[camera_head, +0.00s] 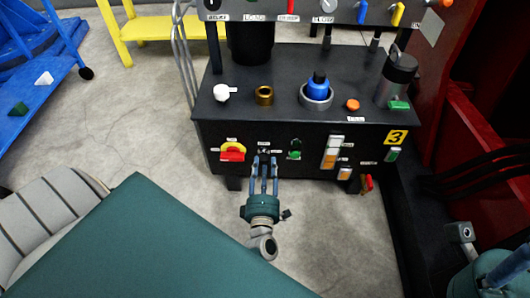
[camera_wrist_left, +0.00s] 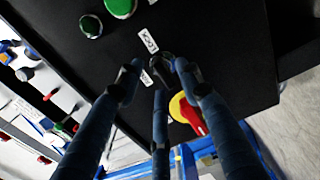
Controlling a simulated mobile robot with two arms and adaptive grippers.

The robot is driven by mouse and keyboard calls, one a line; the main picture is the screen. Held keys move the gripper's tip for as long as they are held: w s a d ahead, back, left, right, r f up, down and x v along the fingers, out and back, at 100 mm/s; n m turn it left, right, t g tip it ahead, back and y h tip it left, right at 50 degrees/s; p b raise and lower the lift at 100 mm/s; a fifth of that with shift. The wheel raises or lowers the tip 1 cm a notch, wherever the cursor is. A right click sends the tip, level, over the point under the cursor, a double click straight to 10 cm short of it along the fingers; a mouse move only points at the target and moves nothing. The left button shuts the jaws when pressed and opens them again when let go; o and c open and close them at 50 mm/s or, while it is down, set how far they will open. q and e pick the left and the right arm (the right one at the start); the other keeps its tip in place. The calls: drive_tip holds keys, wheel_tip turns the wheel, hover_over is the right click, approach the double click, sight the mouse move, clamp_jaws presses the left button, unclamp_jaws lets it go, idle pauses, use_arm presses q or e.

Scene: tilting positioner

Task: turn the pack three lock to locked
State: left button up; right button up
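The pack three lock (camera_head: 264,151) is a small dark fitting on the front face of the black cabinet with the yellow "3" plate. It is partly hidden by my left gripper's fingertips. In the left wrist view the dark lock (camera_wrist_left: 160,68) lies between the fingertips, next to white labels. My left gripper (camera_head: 265,164) points at the panel with its three blue fingers around the lock. In the wrist view the fingers (camera_wrist_left: 156,80) stand apart; whether one touches the lock I cannot tell.
A red-and-yellow rotary switch (camera_head: 232,152) is just left of the lock, and a green knob (camera_head: 295,154) is just right. Further right are white and orange indicators (camera_head: 331,151) and a red handle (camera_head: 368,183). A teal surface (camera_head: 150,245) lies in the foreground.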

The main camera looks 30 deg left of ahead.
use_arm(q)
drive_tip(key=shift+v, duration=1.95)
